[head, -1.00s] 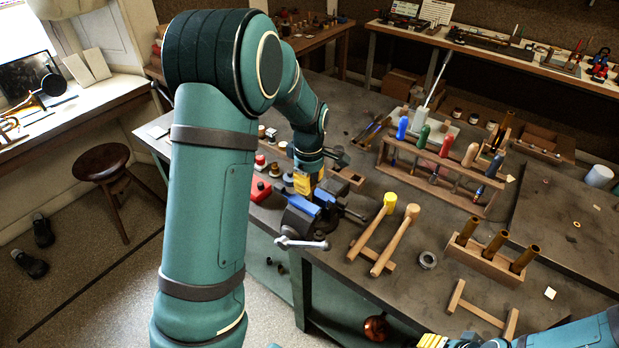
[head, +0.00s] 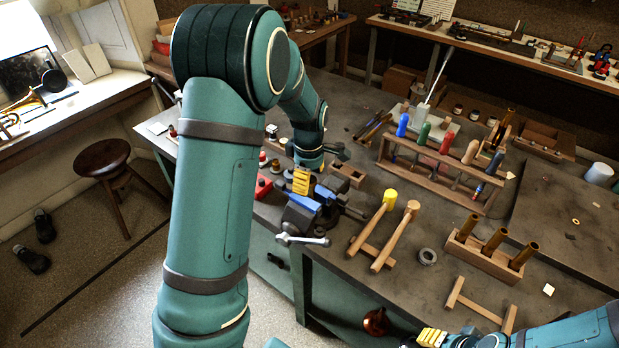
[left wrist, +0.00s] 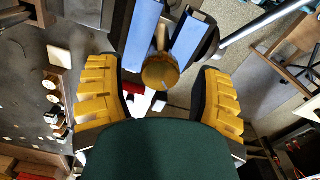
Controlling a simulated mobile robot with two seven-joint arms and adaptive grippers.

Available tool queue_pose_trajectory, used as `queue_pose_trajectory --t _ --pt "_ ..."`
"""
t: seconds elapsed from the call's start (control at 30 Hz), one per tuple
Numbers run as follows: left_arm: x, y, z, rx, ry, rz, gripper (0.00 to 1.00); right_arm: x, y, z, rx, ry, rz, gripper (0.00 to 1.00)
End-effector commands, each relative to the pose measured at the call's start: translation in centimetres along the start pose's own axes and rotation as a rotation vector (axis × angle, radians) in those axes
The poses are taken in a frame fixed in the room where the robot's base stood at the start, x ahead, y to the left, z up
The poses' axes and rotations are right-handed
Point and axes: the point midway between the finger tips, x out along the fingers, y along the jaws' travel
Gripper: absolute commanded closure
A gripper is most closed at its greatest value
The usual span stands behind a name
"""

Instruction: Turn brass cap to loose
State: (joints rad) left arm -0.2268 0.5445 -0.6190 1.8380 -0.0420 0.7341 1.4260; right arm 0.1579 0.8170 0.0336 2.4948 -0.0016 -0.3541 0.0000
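The brass cap (left wrist: 160,72) shows as a round, gold-coloured end at the middle of the left wrist view, by the blue jaws (left wrist: 188,38) of the bench vise. In the head view the vise (head: 304,214) sits at the bench's front edge; the cap cannot be made out there. My left gripper (head: 302,181) is over the vise. In the left wrist view its yellow-padded fingers (left wrist: 160,95) are wide apart, one on each side of the cap, with gaps between. My right gripper (head: 432,338) shows only partly at the bottom edge; its opening is unclear.
The vise's handle (head: 301,239) sticks out in front. Two mallets (head: 393,238) lie on a wooden rest to its right. A rack of coloured-handled tools (head: 440,170) and a block with brass tubes (head: 490,250) stand farther right. A red item (head: 263,186) is left of the vise.

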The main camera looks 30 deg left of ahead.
Motion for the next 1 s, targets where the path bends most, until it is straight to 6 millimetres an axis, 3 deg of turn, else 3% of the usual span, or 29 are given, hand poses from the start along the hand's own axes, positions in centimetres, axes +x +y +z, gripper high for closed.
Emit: queue_pose_trajectory --t 0.37,0.8,1.0 --pt "-1.1 0.1 0.1 0.002 -0.001 0.004 0.34 0.0 0.0 0.0 0.000 0.000 0.000 0.56" --pt "-9.4 0.0 0.0 0.001 -0.002 0.004 0.34 0.0 0.0 0.0 0.000 0.000 0.000 0.56" --pt "-11.5 0.0 0.0 0.001 -0.001 0.001 0.34 0.0 0.0 0.0 0.000 0.000 0.000 0.56"
